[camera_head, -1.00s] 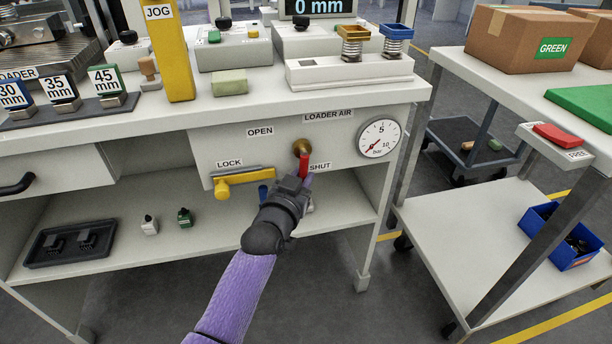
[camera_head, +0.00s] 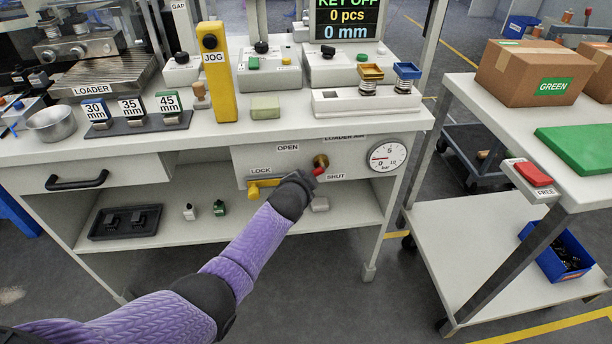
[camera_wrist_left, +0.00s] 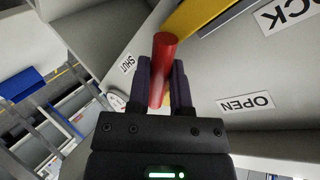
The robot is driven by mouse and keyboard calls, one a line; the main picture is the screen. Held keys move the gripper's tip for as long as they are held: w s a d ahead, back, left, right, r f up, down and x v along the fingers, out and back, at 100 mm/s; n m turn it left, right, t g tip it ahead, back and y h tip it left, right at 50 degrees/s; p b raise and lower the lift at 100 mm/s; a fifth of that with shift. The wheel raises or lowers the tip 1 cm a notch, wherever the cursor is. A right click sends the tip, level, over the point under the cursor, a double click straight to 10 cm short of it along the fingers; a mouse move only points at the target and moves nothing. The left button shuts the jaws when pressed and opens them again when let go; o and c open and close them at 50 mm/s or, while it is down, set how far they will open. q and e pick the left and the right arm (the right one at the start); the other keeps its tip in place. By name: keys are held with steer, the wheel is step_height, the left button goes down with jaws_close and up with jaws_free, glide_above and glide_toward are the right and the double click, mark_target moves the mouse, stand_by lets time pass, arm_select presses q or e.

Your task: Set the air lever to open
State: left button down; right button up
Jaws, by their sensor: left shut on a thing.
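The red air lever (camera_head: 318,171) hangs below its brass hub (camera_head: 321,160) on the panel under the bench top, beside the SHUT label (camera_head: 336,177). The OPEN label (camera_head: 288,147) is up and left of the hub. My left gripper (camera_head: 312,180) is at the lever, partly hiding it. In the left wrist view the red lever (camera_wrist_left: 164,60) stands between the two dark fingers of my left gripper (camera_wrist_left: 160,78), which are shut on it. The SHUT (camera_wrist_left: 127,64) and OPEN (camera_wrist_left: 245,104) labels show on either side. My right gripper is not in view.
The yellow lock handle (camera_head: 262,184) is left of the lever, close to my left gripper. A pressure gauge (camera_head: 387,156) is to the right, its red needle low. The shelf (camera_head: 160,222) below holds a black tray (camera_head: 125,222) and small bottles.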

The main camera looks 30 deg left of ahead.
arm_select(q)
steer(key=shift+s+a+r+m+g+y+p, duration=0.15)
steer(key=shift+a+r+m+g+y+p, duration=0.1)
steer(key=shift+r+m+g+y+p, duration=0.65)
steer(key=shift+r+m+g+y, duration=0.5)
steer(key=shift+m+y, duration=0.2)
steer(key=shift+m, duration=0.2)
steer(key=c, duration=0.8)
jaws_free()
